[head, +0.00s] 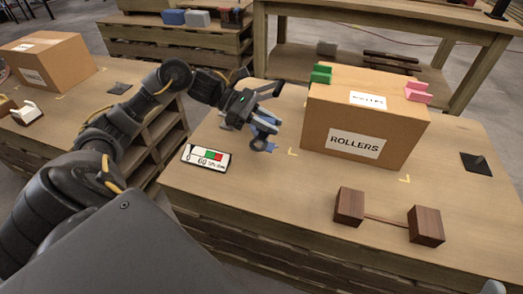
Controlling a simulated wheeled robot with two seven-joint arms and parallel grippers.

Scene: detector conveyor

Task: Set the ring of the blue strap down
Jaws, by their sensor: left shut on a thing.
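My left gripper (256,118) is over the table, left of the cardboard box labelled ROLLERS (362,135). It is shut on the blue strap (264,130), a small blue piece at its fingertips. I cannot tell whether the strap touches the tabletop.
A gauge card (206,158) lies left of the gripper. Two brown blocks joined by a bar (386,220) stand in front. A dark plate (476,162) lies right. The table's front left is clear.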

